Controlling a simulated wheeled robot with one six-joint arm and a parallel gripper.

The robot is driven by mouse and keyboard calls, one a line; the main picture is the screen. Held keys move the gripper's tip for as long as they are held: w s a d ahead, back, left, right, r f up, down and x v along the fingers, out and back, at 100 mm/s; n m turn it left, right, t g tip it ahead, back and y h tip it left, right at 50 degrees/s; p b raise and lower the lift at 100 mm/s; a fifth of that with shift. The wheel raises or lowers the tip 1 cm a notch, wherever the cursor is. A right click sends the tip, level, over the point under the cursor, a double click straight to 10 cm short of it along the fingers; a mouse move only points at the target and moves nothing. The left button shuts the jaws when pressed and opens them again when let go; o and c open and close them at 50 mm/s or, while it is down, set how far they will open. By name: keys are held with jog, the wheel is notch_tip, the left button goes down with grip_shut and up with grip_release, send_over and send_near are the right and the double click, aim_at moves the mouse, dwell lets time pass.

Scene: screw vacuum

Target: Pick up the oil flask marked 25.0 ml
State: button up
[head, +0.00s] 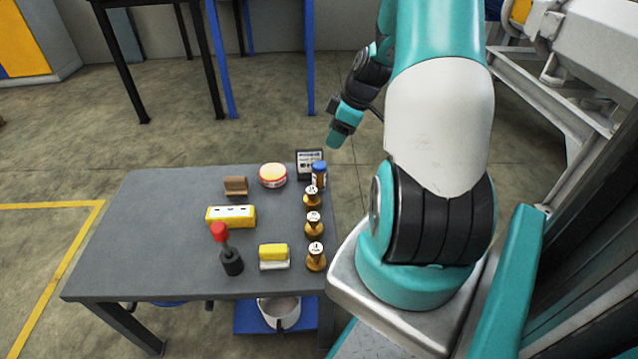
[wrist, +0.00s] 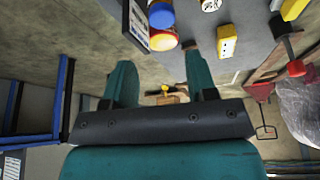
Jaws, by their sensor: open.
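Three small amber flasks with pale marked tops stand in a row along the right edge of the grey table: a far one (head: 311,196), a middle one (head: 313,223) and a near one (head: 316,257). Their markings are too small to read, so I cannot tell which is 25.0 ml. My gripper (head: 335,138) is in the air beyond the far right corner of the table, apart from the flasks. In the wrist view its two fingers (wrist: 160,68) are spread with nothing held between them.
The grey table (head: 150,235) also bears a blue-capped bottle (head: 319,174) right behind the far flask, a dark framed sign (head: 309,160), a round yellow-topped tin (head: 273,175), a brown block (head: 236,186), yellow blocks (head: 231,216) and a red-topped tool (head: 231,258). A pot (head: 280,314) stands below.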

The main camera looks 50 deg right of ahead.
aim_at(320, 164)
jog(key=b+x, duration=0.2)
jog(key=x, duration=0.5)
jog(key=shift+f, duration=0.2)
jog(key=b+x, duration=0.2)
jog(key=x, duration=0.3)
jog(key=shift+a+f, duration=0.15)
jog(key=shift+f, duration=0.1)
jog(key=shift+r, duration=0.1)
jog(key=c, duration=0.7)
